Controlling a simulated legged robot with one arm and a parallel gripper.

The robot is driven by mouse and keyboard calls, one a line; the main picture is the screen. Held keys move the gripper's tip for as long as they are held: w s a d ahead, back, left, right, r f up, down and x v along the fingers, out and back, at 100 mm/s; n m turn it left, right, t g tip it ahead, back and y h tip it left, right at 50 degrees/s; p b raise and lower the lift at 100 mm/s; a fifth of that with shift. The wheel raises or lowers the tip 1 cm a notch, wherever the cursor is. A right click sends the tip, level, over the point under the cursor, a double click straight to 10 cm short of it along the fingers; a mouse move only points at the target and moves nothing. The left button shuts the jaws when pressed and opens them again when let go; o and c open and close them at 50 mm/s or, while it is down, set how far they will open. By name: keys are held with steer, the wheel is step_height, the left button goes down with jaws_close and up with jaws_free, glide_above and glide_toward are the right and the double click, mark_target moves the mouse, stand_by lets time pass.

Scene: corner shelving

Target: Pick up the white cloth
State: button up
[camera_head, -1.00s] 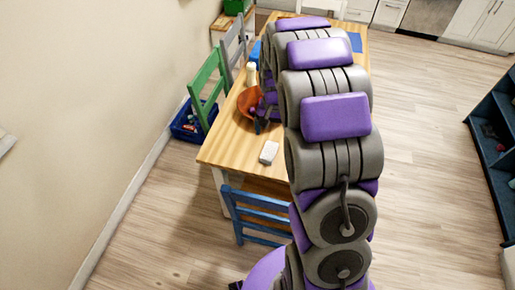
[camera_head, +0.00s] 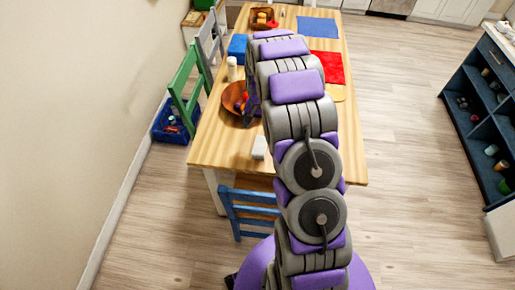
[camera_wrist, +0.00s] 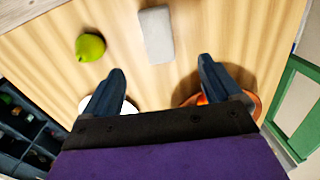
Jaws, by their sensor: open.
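A small whitish folded rectangle, which looks like the white cloth, lies on the wooden table (camera_head: 205,150) near its front edge (camera_head: 259,147). In the wrist view the cloth (camera_wrist: 157,33) lies flat beyond my fingertips, centred between them and apart from them. My gripper (camera_wrist: 161,67) is open and empty above the table. In the head view my arm hides most of the gripper, beside the brown bowl.
The brown bowl (camera_head: 232,95) with items inside is close to my gripper, with a white bottle (camera_head: 232,69) behind it. A green pear (camera_wrist: 90,47) lies left of the cloth. A blue chair (camera_head: 248,212) stands at the front edge; a green chair (camera_head: 186,88) stands left.

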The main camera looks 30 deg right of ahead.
steer(key=b, duration=0.1)
glide_above(260, 145)
steer(key=d, duration=0.1)
step_height(260, 145, down, 6)
steer(key=shift+d+r, duration=0.1)
steer(key=f, duration=0.1)
steer(key=a+f, duration=0.1)
steer(key=f, duration=0.1)
steer(key=shift+a+f+b, duration=0.1)
steer(key=shift+a+b, duration=0.15)
steer(key=shift+b, duration=0.1)
steer(key=shift+a+f, duration=0.1)
steer(key=shift+a, duration=0.1)
steer(key=shift+f, duration=0.25)
steer(key=f, duration=0.1)
steer(key=d+f+b, duration=0.1)
steer(key=f, duration=0.2)
steer(key=shift+d+f+b, duration=0.3)
steer(key=shift+f+b, duration=0.05)
steer(key=shift+a+r, duration=0.1)
steer(key=shift+a, duration=0.3)
steer(key=shift+c, duration=0.2)
steer(key=shift+a, duration=0.3)
steer(key=c, duration=0.3)
steer(key=shift+d, duration=0.45)
steer(key=c, duration=0.7)
steer(key=shift+a, duration=0.1)
